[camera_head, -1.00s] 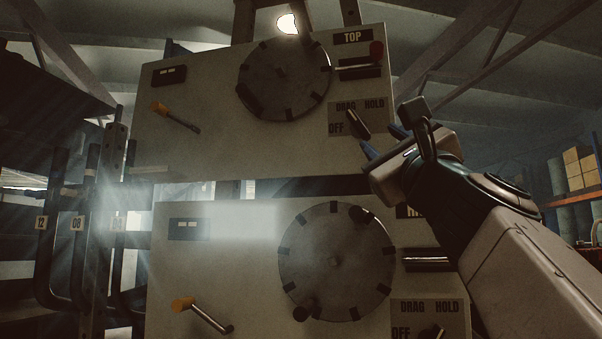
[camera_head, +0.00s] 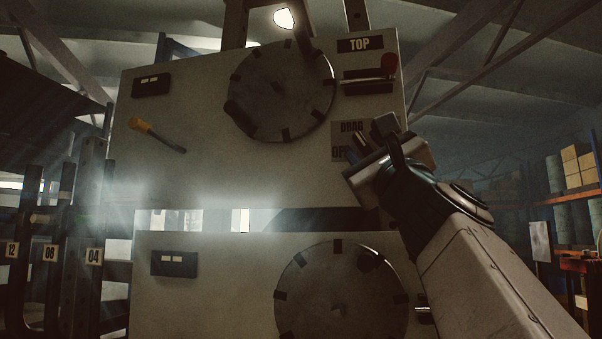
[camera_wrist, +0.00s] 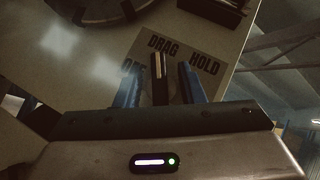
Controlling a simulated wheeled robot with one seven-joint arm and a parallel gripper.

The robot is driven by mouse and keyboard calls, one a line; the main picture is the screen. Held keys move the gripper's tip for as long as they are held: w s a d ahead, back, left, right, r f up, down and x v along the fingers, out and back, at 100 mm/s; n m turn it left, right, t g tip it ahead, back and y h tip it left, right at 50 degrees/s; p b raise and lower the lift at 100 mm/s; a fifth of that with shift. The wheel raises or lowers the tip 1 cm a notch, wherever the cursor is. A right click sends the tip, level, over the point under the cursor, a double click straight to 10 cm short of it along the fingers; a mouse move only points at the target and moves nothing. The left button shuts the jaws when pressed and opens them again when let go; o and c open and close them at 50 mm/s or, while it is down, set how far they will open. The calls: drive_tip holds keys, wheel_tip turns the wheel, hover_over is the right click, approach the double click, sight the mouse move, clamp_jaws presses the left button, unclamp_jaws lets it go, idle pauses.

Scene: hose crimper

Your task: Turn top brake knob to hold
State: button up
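The top brake knob (camera_wrist: 160,80) is a black bar with a pale line. In the wrist view its upper end points near the DRAG label, with OFF to the left and HOLD to the right. My gripper (camera_wrist: 160,68) is open, with one blue finger on each side of the knob. Gaps show between the fingers and the knob, so contact cannot be told. In the head view, my gripper (camera_head: 352,154) is at the label plate (camera_head: 340,129) on the top panel (camera_head: 190,105) and hides the knob and the HOLD label.
A large round dial (camera_head: 282,92) sits to the left, with an orange-handled lever (camera_head: 145,127) further left. A second panel with its own dial (camera_head: 340,295) is below.

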drive_tip(key=shift+c, duration=0.2)
drive_tip(key=shift+s+a, duration=0.1)
clamp_jaws()
drive_tip(key=shift+f, duration=0.1)
